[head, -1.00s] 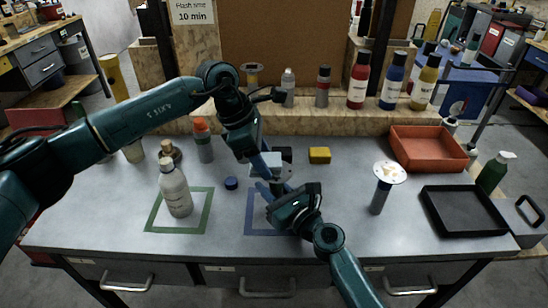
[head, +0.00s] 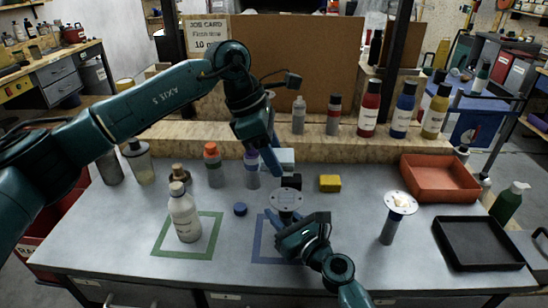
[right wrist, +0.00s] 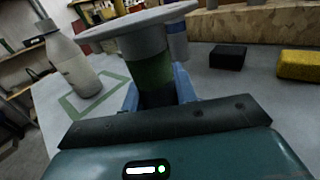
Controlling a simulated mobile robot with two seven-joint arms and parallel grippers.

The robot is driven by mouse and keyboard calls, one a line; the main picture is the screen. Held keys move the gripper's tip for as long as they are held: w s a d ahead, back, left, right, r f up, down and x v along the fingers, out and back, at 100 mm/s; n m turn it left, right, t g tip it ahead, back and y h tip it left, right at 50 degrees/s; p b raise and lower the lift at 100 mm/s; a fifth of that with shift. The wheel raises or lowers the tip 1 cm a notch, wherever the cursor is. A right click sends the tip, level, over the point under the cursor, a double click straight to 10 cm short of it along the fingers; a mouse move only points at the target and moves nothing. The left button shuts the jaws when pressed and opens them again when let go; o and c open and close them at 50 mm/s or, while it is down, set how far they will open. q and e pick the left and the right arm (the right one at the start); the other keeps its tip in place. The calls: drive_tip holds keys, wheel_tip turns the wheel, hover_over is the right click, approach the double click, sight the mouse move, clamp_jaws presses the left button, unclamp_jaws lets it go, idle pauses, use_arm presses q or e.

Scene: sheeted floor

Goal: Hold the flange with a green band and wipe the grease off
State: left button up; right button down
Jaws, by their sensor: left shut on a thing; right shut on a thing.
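The flange with a green band shows in the right wrist view, its green band (right wrist: 150,72) under a wide grey disc (right wrist: 135,22). My right gripper (head: 303,232) is shut on its neck and holds it upright over the blue square. In the head view the disc (head: 287,199) looks grey with small holes, with no cream grease visible on top. My left gripper (head: 270,155) is shut on a pale grey-blue wipe (head: 285,157), above and behind the disc and apart from it. A second flange (head: 400,203) with cream grease on its disc stands at the right.
A white bottle (head: 184,213) stands in the green square. A blue cap (head: 240,209), a black block (head: 291,181) and a yellow block (head: 330,183) lie nearby. An orange tray (head: 437,176) and a black tray (head: 483,243) sit at the right.

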drive_tip(key=c, duration=1)
unclamp_jaws()
